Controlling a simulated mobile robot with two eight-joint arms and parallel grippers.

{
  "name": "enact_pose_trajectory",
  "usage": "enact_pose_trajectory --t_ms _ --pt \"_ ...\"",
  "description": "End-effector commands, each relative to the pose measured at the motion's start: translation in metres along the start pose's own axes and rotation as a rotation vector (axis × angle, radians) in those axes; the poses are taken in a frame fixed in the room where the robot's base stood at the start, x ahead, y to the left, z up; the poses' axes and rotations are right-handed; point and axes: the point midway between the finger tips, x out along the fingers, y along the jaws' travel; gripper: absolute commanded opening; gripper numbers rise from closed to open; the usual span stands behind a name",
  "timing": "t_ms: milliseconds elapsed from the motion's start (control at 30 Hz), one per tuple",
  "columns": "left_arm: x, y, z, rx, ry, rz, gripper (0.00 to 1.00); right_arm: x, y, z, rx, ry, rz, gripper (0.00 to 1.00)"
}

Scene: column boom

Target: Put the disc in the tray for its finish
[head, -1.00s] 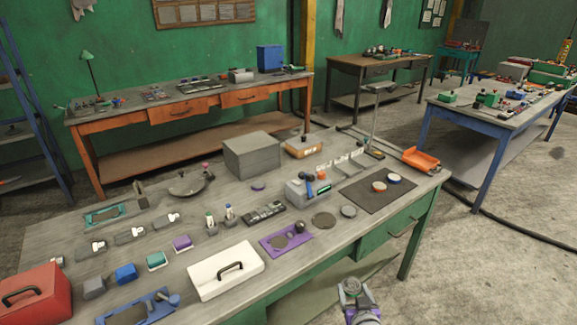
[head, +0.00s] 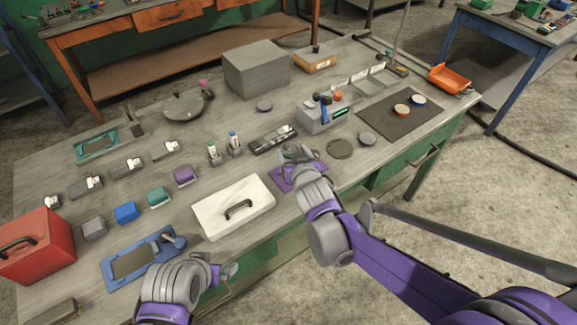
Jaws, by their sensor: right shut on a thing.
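My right gripper (head: 298,155) is shut at the purple plate (head: 282,182), where a dark knob stood; the gripper hides the knob and most of the plate. A dark disc (head: 340,149) and a lighter grey disc (head: 367,139) lie flat to the right. Small labelled grey trays (head: 361,89) stand in a row behind the mat. My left gripper (head: 226,271) is low at the front edge, its jaw opening unclear.
A white case (head: 215,215) stands left of my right gripper. A grey device (head: 318,119) stands behind it, with a grey box (head: 262,70) farther back. A blue plate (head: 130,262) and a red box (head: 35,245) are left. An orange bin (head: 450,78) sits at the right edge.

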Motion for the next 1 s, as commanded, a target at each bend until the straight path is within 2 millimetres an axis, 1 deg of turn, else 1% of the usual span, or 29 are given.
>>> enact_pose_trajectory --t_ms 233,300,367,500,733,900,1000 --pt "0.000 0.000 0.000 0.000 0.000 0.000 1.00 0.000 -0.001 -0.001 0.000 0.001 -0.001 0.00" --pt "0.001 0.000 0.001 0.000 0.000 0.000 1.00 0.001 0.000 0.002 0.000 0.001 -0.001 0.00" --pt "0.002 0.000 0.002 0.000 -0.001 0.000 1.00 0.004 0.000 0.009 0.000 0.001 0.000 0.00" --pt "0.006 0.000 0.005 0.000 -0.004 0.000 1.00 0.014 0.000 0.032 0.000 0.001 0.000 0.00" --pt "0.009 0.000 0.008 0.000 -0.006 0.000 1.00 0.023 0.000 0.054 0.000 0.001 0.000 0.00" --pt "0.012 0.000 0.011 0.000 -0.008 0.000 1.00 0.034 0.000 0.080 0.000 0.001 0.000 0.00" --pt "0.013 0.000 0.011 0.000 -0.008 0.000 1.00 0.037 0.000 0.087 0.000 0.002 0.000 0.00"
